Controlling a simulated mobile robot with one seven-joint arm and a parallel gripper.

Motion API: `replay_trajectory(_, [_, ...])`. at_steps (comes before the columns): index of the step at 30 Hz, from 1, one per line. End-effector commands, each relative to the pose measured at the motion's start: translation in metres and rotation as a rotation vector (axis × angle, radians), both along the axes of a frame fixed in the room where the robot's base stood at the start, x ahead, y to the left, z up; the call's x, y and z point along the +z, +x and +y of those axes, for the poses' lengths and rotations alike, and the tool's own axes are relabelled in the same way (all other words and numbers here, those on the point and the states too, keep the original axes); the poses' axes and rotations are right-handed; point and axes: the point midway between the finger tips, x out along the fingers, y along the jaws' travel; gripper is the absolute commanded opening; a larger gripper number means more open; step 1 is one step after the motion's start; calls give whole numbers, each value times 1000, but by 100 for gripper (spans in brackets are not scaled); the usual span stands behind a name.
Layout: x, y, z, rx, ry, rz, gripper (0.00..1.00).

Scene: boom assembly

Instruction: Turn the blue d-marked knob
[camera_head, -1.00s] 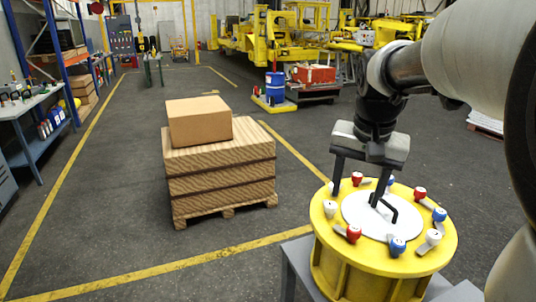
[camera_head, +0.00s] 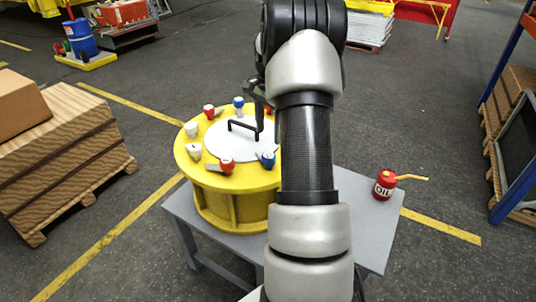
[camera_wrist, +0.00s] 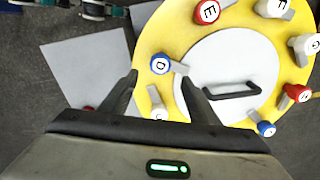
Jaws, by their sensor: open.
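The blue knob marked D (camera_wrist: 160,64) sits on the yellow drum's rim (camera_wrist: 146,35) in the wrist view, with a pale grey lever at its side. My gripper (camera_wrist: 160,80) is open, with one dark finger on either side of the knob in the picture. Whether the fingers touch it or hover above it I cannot tell. In the head view my arm hides most of the gripper and the drum's right side. Two blue knobs show there, one at the back (camera_head: 238,103) and one in front (camera_head: 267,159); their letters are unreadable.
Red knob E (camera_wrist: 207,11), white knob F (camera_wrist: 272,8) and several other knobs ring the drum's white disc (camera_head: 222,137). A black bent handle (camera_head: 243,125) rises from the disc. A red oil can (camera_head: 385,184) stands on the grey table (camera_head: 355,215). A wooden pallet stack (camera_head: 65,150) stands left.

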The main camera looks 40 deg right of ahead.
Motion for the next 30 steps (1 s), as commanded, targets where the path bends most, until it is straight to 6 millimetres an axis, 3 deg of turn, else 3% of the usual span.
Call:
replay_trajectory(9, [-68,-1,1,2,2,2,55])
replay_trajectory(15, [-95,0,1,1,1,1,55])
replay_trajectory(27, [-104,0,1,2,-1,-1,55])
replay_trajectory(30, [-103,0,1,2,-1,-1,42])
